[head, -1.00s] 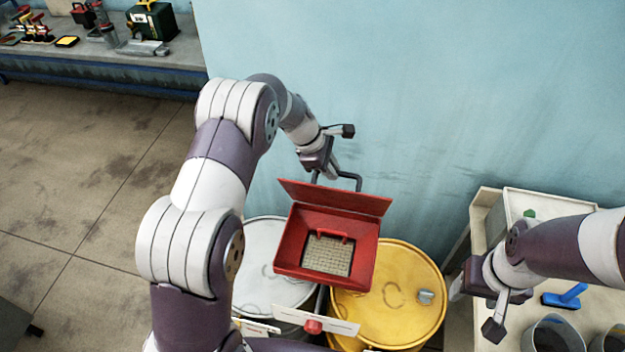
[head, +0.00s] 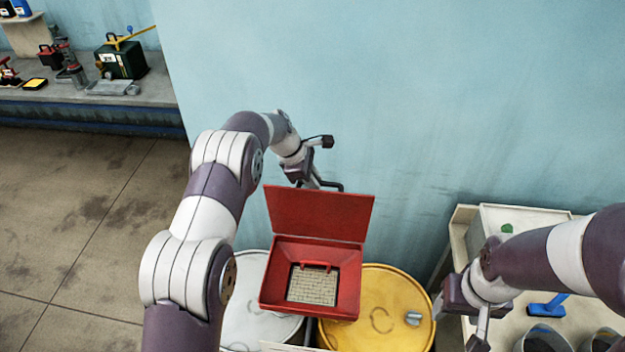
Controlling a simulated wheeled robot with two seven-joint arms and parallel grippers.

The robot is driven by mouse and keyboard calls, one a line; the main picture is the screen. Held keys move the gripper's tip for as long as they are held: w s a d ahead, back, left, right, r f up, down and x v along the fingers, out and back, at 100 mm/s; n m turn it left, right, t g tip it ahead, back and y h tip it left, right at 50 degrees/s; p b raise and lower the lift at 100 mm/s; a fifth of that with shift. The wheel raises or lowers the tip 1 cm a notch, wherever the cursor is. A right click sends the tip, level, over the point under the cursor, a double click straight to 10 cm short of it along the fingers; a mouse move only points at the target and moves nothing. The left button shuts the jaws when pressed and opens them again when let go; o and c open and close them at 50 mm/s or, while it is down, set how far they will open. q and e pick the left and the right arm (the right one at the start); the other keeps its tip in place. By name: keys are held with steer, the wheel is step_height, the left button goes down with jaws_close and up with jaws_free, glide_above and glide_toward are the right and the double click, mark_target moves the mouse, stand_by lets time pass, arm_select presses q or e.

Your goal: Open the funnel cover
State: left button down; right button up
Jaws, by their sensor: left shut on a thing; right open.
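The red funnel (head: 268,297) sits above the gap between two drums, with a mesh screen and a red handle inside. Its red cover (head: 320,214) is hinged along the back and stands raised, close to upright, so the inside shows. My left gripper (head: 312,181) is behind the cover's top edge, shut on the black bar handle (head: 333,187). The exact grip is partly hidden by the cover and small in view. My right gripper (head: 460,325) is open and empty, to the right of the yellow drum.
A white drum (head: 247,322) and a yellow drum (head: 395,292) stand below the funnel. A pale cart (head: 463,222) at the right holds a blue tool (head: 547,306) and grey containers (head: 548,340). A wall is close behind; a workbench (head: 150,90) stands far left.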

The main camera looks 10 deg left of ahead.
arm_select(q)
steer(key=shift+s+f, duration=0.3)
steer(key=shift+f, duration=0.25)
steer(key=c, duration=1.3)
jaws_free()
steer(key=shift+o, duration=1)
steer(key=shift+w, duration=0.45)
steer(key=shift+a+r, duration=0.1)
steer(key=shift+r, duration=0.1)
steer(key=b+v, duration=0.2)
steer(key=shift+s+a+r, duration=0.15)
steer(key=shift+a+r, duration=0.05)
steer(key=shift+r, duration=0.15)
steer(key=p+v, duration=0.5)
steer(key=v, duration=0.4)
steer(key=shift+r+p, duration=0.25)
steer(key=shift+p, duration=0.05)
arm_select(e)
step_height(320, 180, up, 3)
steer(key=shift+w+r, duration=0.15)
steer(key=shift+r, duration=0.05)
